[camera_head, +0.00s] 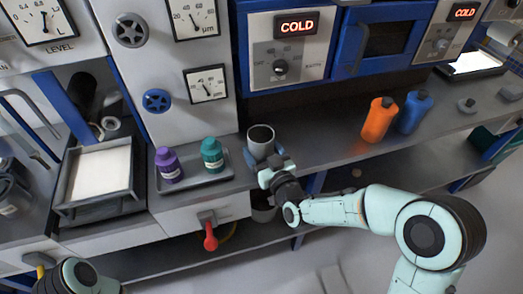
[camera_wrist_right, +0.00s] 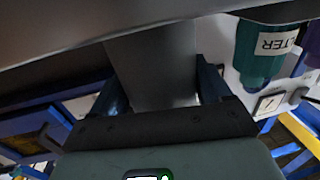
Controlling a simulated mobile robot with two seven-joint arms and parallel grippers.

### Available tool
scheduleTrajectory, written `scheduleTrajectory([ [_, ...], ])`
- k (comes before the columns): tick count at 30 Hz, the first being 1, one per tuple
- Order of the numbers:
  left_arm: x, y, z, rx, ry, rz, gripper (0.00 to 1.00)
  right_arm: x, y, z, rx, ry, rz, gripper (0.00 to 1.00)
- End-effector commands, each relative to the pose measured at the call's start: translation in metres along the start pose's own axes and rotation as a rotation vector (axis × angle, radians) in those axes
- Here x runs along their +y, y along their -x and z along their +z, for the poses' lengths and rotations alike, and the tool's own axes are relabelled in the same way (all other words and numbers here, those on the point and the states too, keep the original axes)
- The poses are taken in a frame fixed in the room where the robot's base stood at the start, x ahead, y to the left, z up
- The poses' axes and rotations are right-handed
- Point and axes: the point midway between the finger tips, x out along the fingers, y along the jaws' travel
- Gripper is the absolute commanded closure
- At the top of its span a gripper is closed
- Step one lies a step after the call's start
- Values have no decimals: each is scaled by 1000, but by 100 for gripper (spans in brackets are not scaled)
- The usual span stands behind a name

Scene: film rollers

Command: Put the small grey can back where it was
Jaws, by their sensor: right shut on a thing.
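The small grey can (camera_head: 261,146) is upright at the front edge of the counter, just right of the tray with the bottles. Its dark open top faces up. My right gripper (camera_head: 265,163) reaches it from the front and is shut on it. In the right wrist view, the can (camera_wrist_right: 152,65) fills the space between the two blue fingers (camera_wrist_right: 160,92). The can's base is hidden by the gripper, so I cannot tell whether it touches the counter. My left gripper is not in view; only part of my left arm shows at the bottom left.
A grey tray (camera_head: 202,184) holds a purple bottle (camera_head: 168,165) and a teal bottle (camera_head: 212,155). An orange bottle (camera_head: 379,120) and a blue bottle (camera_head: 413,112) stand on the right. The counter (camera_head: 325,140) between can and orange bottle is clear. A red handle (camera_head: 210,238) hangs below.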

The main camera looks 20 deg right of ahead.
Motion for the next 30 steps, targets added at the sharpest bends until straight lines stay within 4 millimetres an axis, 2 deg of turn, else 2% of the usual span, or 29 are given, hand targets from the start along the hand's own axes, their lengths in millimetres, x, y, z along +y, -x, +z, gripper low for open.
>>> scheduleTrajectory([
  [14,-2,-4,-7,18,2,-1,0,0,0,2,3,1,0,72],
  [15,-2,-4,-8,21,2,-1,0,0,0,2,1,0,0,19],
  [17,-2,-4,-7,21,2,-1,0,0,0,2,1,0,0,0],
  [24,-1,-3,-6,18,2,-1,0,0,0,1,1,0,0,0],
  [28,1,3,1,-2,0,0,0,0,0,-3,1,1,0,0],
  [30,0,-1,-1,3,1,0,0,1,-1,-1,2,1,0,0],
])
